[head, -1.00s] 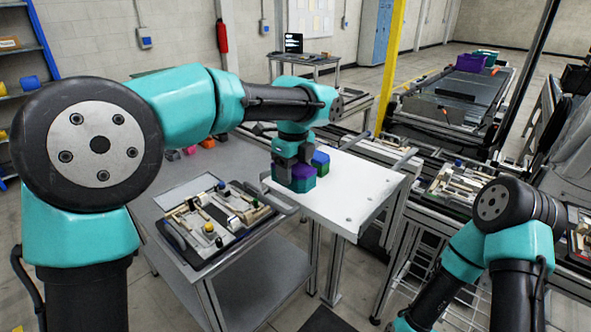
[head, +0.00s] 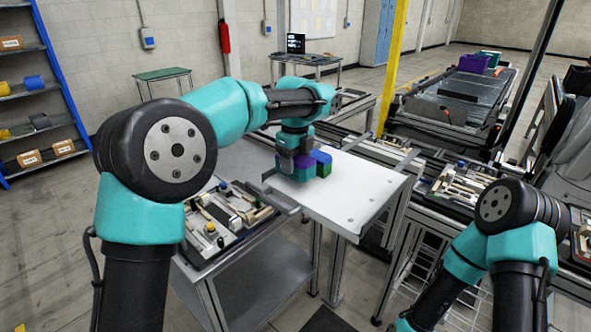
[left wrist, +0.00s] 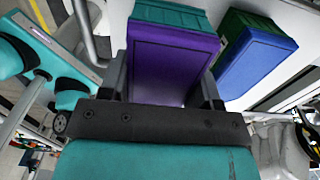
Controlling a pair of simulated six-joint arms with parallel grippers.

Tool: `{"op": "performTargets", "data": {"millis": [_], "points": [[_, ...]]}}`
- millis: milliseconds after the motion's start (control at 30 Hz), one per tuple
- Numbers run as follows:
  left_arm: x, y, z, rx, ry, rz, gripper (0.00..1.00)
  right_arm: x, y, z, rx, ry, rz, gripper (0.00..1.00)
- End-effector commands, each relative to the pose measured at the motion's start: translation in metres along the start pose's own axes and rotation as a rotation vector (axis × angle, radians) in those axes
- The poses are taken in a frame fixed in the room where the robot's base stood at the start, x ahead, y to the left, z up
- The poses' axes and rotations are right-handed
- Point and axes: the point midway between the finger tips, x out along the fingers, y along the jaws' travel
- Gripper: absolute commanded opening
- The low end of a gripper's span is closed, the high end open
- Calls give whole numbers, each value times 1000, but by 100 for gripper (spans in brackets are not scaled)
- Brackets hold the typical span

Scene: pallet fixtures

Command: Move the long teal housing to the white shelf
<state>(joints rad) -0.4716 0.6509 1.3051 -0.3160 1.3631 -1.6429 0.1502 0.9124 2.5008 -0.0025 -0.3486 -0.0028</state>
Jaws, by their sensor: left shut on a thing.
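My left gripper (head: 290,158) is above the back left part of the white shelf (head: 345,195), shut on a block with a purple upper part (head: 281,160) and a teal lower part (head: 298,174). The left wrist view shows the purple part (left wrist: 172,65) between the fingers and the teal part (left wrist: 172,14) beyond it. The teal part is the only teal workpiece I can make out. I cannot tell whether its underside touches the shelf. My right gripper is out of view; only its arm shows at right.
A blue-over-green block (head: 323,162) stands close to the right of the held one, on the white shelf. A cart with a tray of small parts (head: 225,215) stands front left of it. The shelf's front and right are clear. Conveyor rails (head: 395,155) run behind at right.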

Motion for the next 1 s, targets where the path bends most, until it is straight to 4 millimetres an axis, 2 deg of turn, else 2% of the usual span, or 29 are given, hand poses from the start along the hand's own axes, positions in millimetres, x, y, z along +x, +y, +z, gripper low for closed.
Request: {"op": "performTargets", "data": {"millis": [200, 667, 700, 933, 1000], "points": [[23, 0, 0, -1, 0, 0, 31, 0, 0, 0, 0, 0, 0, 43], [29, 0, 0, 0, -1, -1, 31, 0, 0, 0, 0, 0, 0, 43], [29, 0, 0, 0, 0, -1, 60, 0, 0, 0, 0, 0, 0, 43], [29, 0, 0, 0, -1, -1, 82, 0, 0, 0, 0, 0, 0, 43], [29, 0, 0, 0, -1, -1, 83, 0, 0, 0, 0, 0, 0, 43]]}}
